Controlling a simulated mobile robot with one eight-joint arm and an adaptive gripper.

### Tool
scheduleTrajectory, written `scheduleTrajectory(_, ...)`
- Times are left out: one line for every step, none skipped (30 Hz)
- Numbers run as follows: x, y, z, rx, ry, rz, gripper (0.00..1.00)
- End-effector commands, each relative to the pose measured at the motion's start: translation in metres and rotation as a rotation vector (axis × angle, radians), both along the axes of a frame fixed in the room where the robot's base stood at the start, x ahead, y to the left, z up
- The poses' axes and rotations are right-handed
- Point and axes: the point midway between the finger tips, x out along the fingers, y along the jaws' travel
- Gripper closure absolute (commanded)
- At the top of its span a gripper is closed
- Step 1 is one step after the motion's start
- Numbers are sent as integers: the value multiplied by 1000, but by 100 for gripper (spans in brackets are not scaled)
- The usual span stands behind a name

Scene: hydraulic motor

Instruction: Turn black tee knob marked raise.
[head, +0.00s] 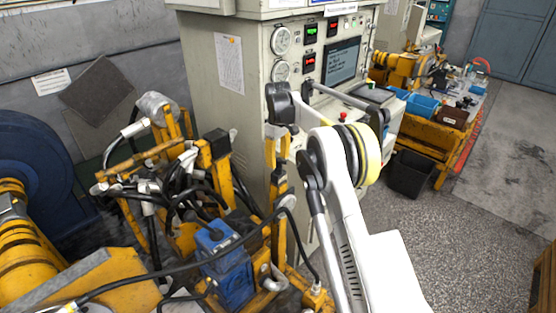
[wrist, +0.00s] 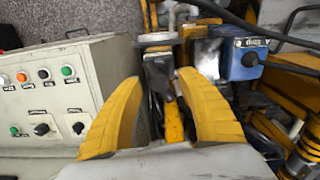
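In the wrist view, two black tee-shaped knobs (wrist: 42,128) sit on the pale sloped control panel (wrist: 25,105) at the left. Their labels are too small to read, so I cannot tell which is marked raise. My gripper (wrist: 160,82) has its two yellow fingers spread, with nothing held between them. It is to the right of the panel, apart from the knobs, and over a yellow post (wrist: 173,122). In the head view, my gripper (head: 278,160) points down beside the cabinet; the knobs are not visible there.
The tall pale cabinet (head: 200,90) has gauges and a screen (head: 341,61). Yellow frames, black hoses and a blue box (head: 230,275) crowd the lower left; the blue box (wrist: 246,58) is also right of my gripper. A black bin (head: 410,174) stands on open floor at right.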

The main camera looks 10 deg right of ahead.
Motion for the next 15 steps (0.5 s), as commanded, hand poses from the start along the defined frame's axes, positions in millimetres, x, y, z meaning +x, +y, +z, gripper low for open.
scheduleTrajectory(0,0,0,0,0,0,54)
scheduleTrajectory(0,0,0,0,0,0,54)
scheduleTrajectory(0,0,1,-1,1,0,54)
scheduleTrajectory(0,0,2,-1,1,0,54)
scheduleTrajectory(0,0,4,-1,1,0,54)
scheduleTrajectory(0,0,8,-1,1,0,54)
scheduleTrajectory(0,0,11,-1,1,0,54)
scheduleTrajectory(0,0,16,-1,1,0,54)
scheduleTrajectory(0,0,24,-1,1,0,54)
scheduleTrajectory(0,0,30,-1,1,0,54)
scheduleTrajectory(0,0,37,-1,1,0,54)
scheduleTrajectory(0,0,46,-1,1,0,54)
scheduleTrajectory(0,0,53,-1,1,0,54)
scheduleTrajectory(0,0,60,-1,1,0,54)
scheduleTrajectory(0,0,69,-1,1,0,54)
